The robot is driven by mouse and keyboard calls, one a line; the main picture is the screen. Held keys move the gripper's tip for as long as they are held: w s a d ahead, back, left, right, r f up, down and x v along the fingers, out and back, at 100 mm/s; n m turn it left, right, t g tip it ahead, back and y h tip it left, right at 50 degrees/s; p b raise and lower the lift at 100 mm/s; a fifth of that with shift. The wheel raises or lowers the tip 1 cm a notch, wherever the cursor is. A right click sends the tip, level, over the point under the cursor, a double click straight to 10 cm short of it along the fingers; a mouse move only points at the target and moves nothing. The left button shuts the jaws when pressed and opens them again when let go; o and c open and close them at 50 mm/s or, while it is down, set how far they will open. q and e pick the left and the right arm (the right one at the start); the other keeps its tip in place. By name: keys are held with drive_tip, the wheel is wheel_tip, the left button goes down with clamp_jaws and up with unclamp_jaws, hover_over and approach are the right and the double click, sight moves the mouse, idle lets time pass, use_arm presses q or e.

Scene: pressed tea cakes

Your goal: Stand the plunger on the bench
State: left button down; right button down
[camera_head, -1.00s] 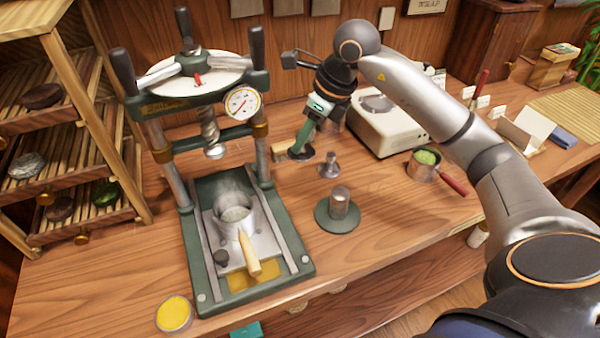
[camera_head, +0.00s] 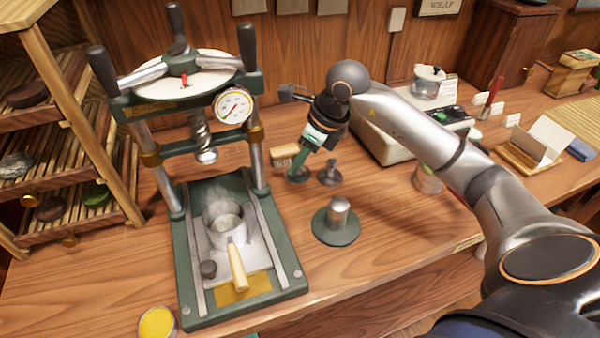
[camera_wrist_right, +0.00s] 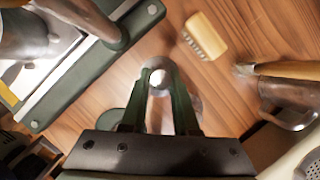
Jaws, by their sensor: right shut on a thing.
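My right gripper (camera_head: 298,173) points down just above or at the bench (camera_head: 390,235), right of the press. In the right wrist view its green fingers (camera_wrist_right: 158,76) are closed on the plunger, whose bright rounded metal end (camera_wrist_right: 156,79) shows between the fingertips. In the head view the fingers hide most of the plunger, so I cannot tell whether its foot touches the wood. My left gripper is not in view.
A small stemmed metal piece (camera_head: 330,173) stands just right of the fingertips. A metal cylinder (camera_head: 339,212) stands on a green disc nearer me. A brush (camera_head: 284,154) lies behind, and the press (camera_head: 187,300) stands left. Bare wood lies at the front right.

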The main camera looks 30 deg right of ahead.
sight(300, 172)
drive_tip(key=shift+f, duration=1.7)
drive_tip(key=shift+f, duration=0.2)
drive_tip(key=c, duration=0.7)
unclamp_jaws()
drive_tip(key=shift+o, duration=0.2)
drive_tip(key=shift+r, duration=0.1)
drive_tip(key=shift+r, duration=0.25)
drive_tip(key=v, duration=1.1)
drive_tip(key=shift+r, duration=0.35)
drive_tip(key=shift+s+d, duration=0.1)
drive_tip(key=shift+s, duration=0.05)
